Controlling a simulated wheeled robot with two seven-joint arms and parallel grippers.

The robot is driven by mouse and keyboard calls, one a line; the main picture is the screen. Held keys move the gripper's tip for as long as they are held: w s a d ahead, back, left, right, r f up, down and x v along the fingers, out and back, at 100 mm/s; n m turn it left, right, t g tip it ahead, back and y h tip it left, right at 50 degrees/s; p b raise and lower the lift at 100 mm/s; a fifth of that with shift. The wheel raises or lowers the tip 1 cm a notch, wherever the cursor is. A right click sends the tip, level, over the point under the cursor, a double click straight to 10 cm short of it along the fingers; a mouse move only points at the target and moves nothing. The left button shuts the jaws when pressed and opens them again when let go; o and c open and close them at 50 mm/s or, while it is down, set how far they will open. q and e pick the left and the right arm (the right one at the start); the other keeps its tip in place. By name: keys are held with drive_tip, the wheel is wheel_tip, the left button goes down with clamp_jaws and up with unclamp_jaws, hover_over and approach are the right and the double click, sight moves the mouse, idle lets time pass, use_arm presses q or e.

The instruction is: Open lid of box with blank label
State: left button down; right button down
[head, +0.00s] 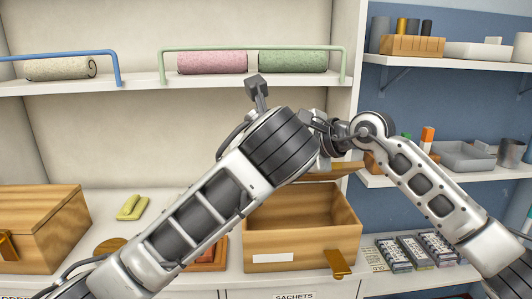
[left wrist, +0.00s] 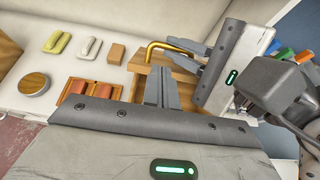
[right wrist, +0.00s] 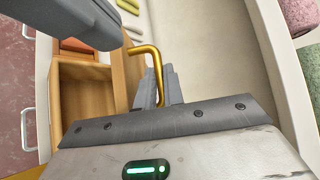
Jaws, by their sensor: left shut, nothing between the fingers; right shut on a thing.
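The wooden box (head: 300,248) with the blank white label (head: 273,257) stands at the center of the counter in the head view, its inside showing. Part of its wooden lid (head: 335,170) is raised at the back, mostly hidden by my arms. My right gripper (right wrist: 162,85) is shut on the brass handle (right wrist: 150,55); the handle also shows in the left wrist view (left wrist: 172,46). My left gripper (left wrist: 158,72) is shut and empty, close to the handle and my right gripper in its wrist view. Both gripper tips are hidden in the head view.
Another wooden box (head: 40,225) with a brass latch stands shut at the left. Labelled packets (head: 412,250) lie at the right. A shelf with rolled towels (head: 212,62) runs above.

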use_arm(q)
drive_tip(key=x, duration=0.5)
drive_tip(key=shift+w+f, duration=0.25)
drive_tip(key=shift+w, duration=0.1)
